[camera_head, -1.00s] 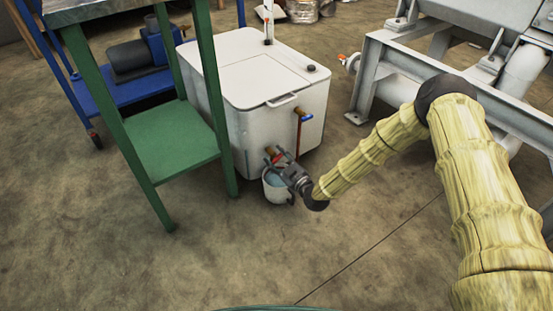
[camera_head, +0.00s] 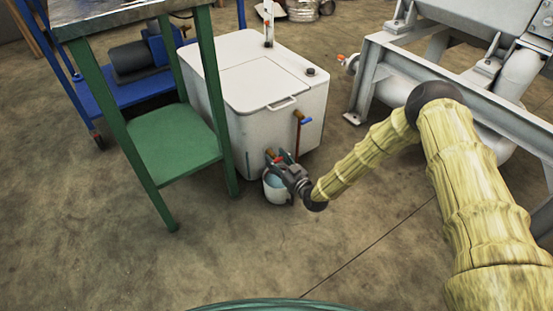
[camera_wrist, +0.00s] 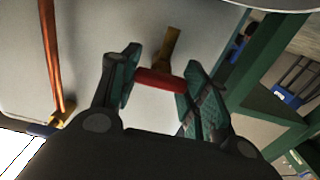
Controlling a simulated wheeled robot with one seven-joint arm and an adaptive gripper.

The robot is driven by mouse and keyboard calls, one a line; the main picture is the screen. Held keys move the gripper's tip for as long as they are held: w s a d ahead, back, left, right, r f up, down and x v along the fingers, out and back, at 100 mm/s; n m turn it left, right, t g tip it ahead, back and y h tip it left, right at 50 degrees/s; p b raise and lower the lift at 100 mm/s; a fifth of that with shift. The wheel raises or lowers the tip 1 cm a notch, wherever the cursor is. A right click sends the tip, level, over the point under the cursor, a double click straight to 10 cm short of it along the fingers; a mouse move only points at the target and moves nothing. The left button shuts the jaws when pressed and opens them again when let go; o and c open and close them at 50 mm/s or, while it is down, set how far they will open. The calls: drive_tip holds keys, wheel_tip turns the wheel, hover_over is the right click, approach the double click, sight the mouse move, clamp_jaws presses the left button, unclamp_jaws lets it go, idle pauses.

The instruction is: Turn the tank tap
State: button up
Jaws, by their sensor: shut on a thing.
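The tank (camera_head: 240,120) is a white box with a lid, standing on the floor at upper middle in the head view. In the wrist view, its brass tap (camera_wrist: 169,45) comes out of the pale wall and has a red handle (camera_wrist: 158,82). My gripper (camera_head: 279,160) is low at the tank's front face in the head view. In the wrist view, my gripper (camera_wrist: 158,86) has one finger at each end of the red handle and is shut on it. The handle lies crosswise below the brass body.
A second valve with a blue handle (camera_head: 305,121) sits higher right on the tank. A green-legged table (camera_head: 172,140) stands close left, and a grey steel frame (camera_head: 365,95) right. Front floor is clear.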

drive_tip(key=shift+s+f, duration=0.15)
idle(0.3)
drive_tip(key=o, duration=1)
drive_tip(key=v, duration=1.2)
